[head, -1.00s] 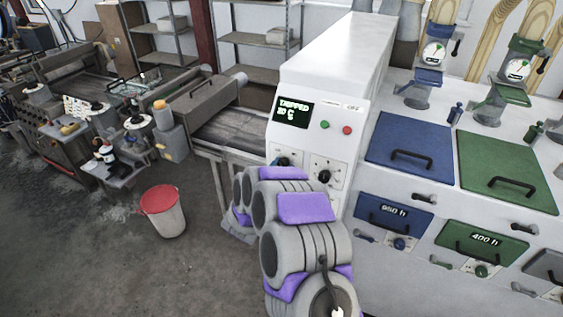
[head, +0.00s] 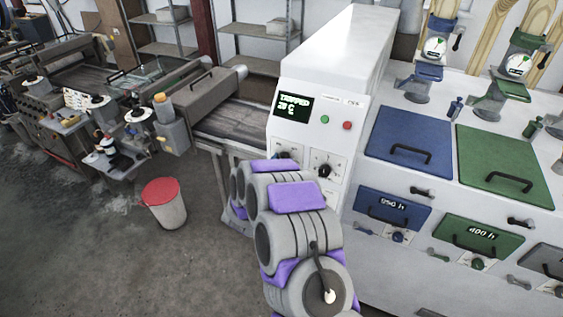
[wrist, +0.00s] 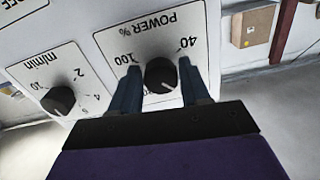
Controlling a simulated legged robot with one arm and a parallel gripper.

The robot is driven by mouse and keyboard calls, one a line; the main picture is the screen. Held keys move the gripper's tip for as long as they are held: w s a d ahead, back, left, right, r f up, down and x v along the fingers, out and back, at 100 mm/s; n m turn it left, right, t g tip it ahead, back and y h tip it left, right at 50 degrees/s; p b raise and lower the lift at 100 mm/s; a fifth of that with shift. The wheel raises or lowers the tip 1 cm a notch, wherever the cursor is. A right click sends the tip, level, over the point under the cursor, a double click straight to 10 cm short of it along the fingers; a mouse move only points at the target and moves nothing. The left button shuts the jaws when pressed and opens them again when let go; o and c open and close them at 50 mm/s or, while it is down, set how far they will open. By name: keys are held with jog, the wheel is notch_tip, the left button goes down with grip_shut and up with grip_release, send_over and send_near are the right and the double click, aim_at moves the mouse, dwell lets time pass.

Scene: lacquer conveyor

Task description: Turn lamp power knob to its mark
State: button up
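The lamp power knob (wrist: 160,75) is black and round, on a white plate lettered "POWER %" with 100 and 40. The lettering is upside down in the wrist view. My gripper (wrist: 160,67) has its two dark fingers on either side of the knob, with narrow gaps seeming to show. I cannot tell whether they touch it. The knob's pointer and its mark are not clear. In the head view the power knob (head: 283,155) is partly visible above my arm, and my fingers are hidden.
A second knob (wrist: 58,100), lettered m/min, sits beside it. A conveyor (head: 232,128) runs left of the white cabinet (head: 330,60). A red-topped bucket (head: 165,203) stands on the floor.

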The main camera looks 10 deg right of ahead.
jog(key=o, duration=0.3)
jog(key=shift+w+a+r, duration=0.1)
jog(key=shift+r, duration=0.1)
jog(key=b+v, duration=0.2)
jog(key=v, duration=1.5)
jog(key=shift+a+b, duration=0.3)
jog(key=shift+b, duration=0.05)
